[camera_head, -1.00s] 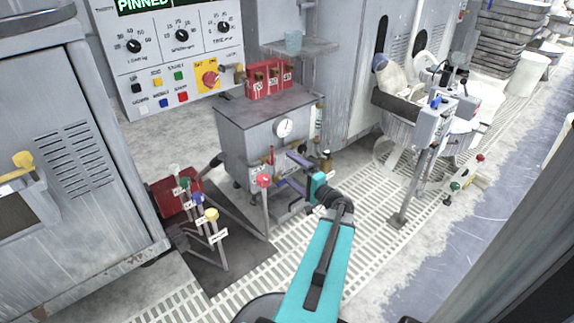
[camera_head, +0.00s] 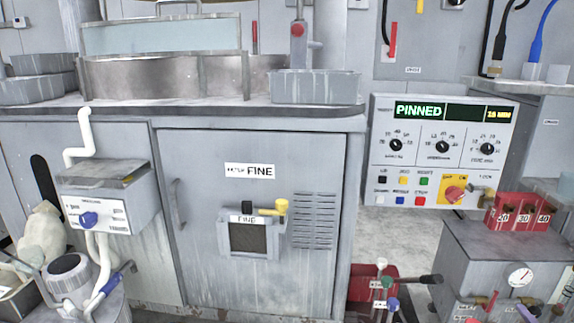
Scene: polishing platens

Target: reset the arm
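My gripper and arm are not in the head view now. There is no other object named by the task. Whether my gripper is open or shut is hidden.
A grey cabinet marked FINE (camera_head: 190,260) fills the middle. The control panel (camera_head: 441,187) reading PINNED stands to its right. A red block numbered 20, 30, 40 (camera_head: 519,224) sits on a grey unit with a gauge (camera_head: 520,275). Knobbed levers (camera_head: 381,283) stand at the bottom.

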